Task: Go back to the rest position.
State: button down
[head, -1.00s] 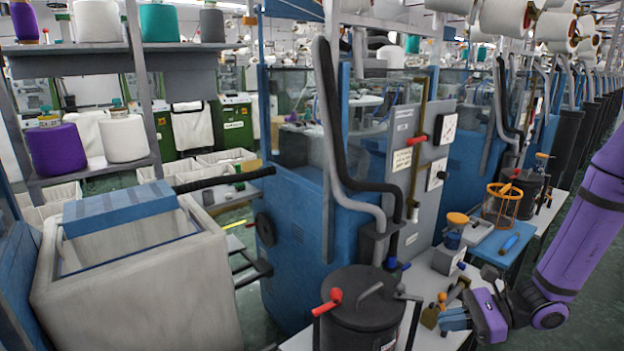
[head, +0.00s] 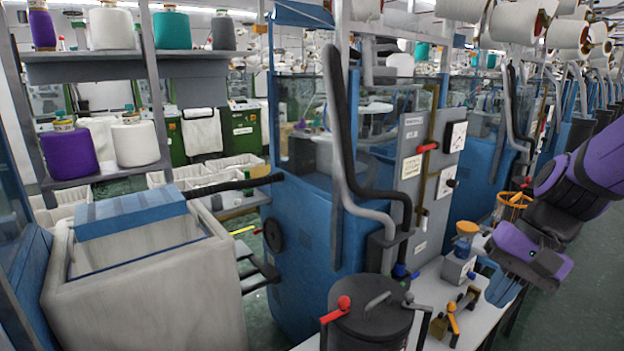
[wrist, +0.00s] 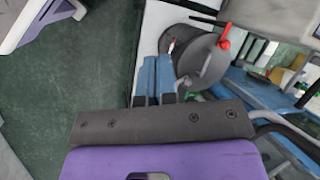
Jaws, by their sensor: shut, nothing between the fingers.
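My gripper (head: 503,289) is at the right of the head view, with purple housing and blue fingers. It is raised above the right edge of the white bench (head: 428,296) and holds nothing. In the wrist view the two blue fingers (wrist: 157,80) lie close together and point toward the dark round canister (wrist: 203,62). My purple arm comes in from the right edge of the head view.
The dark canister (head: 367,322) with red-knobbed handle stands at the bench's front. Behind it are a small brass-and-orange fixture (head: 455,318) and an orange-topped device (head: 462,258). A blue machine (head: 305,220) stands left of the bench. Green floor (head: 585,290) is open at right.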

jog(key=s+d+r+n+t+h, duration=0.2)
jog(key=s+r+n+t+h, duration=0.3)
jog(key=r, duration=0.7)
jog(key=s+t, duration=0.1)
jog(key=s, duration=0.1)
jog(key=shift+s+d, duration=0.35)
